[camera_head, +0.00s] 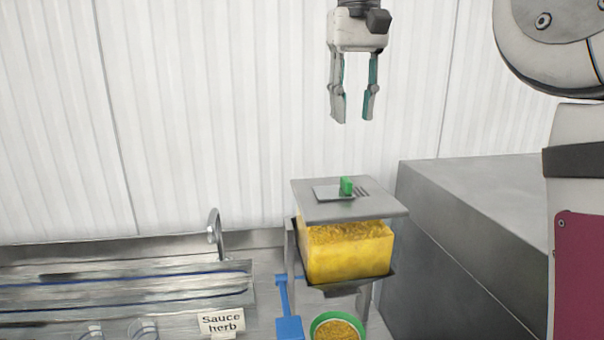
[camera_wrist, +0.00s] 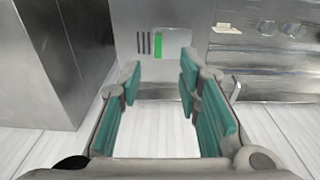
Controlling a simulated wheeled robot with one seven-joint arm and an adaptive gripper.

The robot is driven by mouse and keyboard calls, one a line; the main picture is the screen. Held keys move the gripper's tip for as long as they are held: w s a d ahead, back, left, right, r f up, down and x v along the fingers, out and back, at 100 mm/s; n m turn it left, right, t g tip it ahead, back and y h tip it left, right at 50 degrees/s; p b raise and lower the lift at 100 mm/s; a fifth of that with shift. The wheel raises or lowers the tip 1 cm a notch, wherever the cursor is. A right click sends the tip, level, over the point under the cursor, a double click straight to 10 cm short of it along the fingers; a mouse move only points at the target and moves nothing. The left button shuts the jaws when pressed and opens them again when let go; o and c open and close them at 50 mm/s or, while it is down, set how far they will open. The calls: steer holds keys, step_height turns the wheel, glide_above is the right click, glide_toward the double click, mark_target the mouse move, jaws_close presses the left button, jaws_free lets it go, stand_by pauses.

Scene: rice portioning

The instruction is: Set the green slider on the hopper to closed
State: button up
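The hopper has a grey top plate (camera_head: 385,208) over a yellow-filled body (camera_head: 350,256). The small green slider (camera_head: 346,186) stands on that plate, at the right end of a lighter rectangular patch and beside several dark slots. In the wrist view the green slider (camera_wrist: 158,46) shows beyond the fingers, just right of the dark slots. My gripper (camera_head: 353,118) hangs above the hopper with its fingers pointing down, open and empty, clear of the slider. In the wrist view the two fingers (camera_wrist: 160,88) stand apart with nothing between them.
A bowl with a green rim (camera_head: 338,318) stands below the hopper. A blue piece (camera_head: 289,327) lies to its left. A grey metal block (camera_head: 470,230) stands close on the right. Space above the hopper is free.

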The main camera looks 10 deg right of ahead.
mark_target(347, 179)
steer(key=shift+g, duration=0.4)
steer(key=w+f, duration=0.1)
steer(key=f, duration=0.3)
steer(key=w+f+p, duration=0.1)
steer(key=f, duration=0.4)
steer(key=f+p, duration=0.1)
steer(key=f, duration=0.3)
steer(key=shift+w+d+f, duration=0.2)
steer(key=shift+w+d, duration=0.05)
steer(key=shift+w, duration=0.15)
jaws_close()
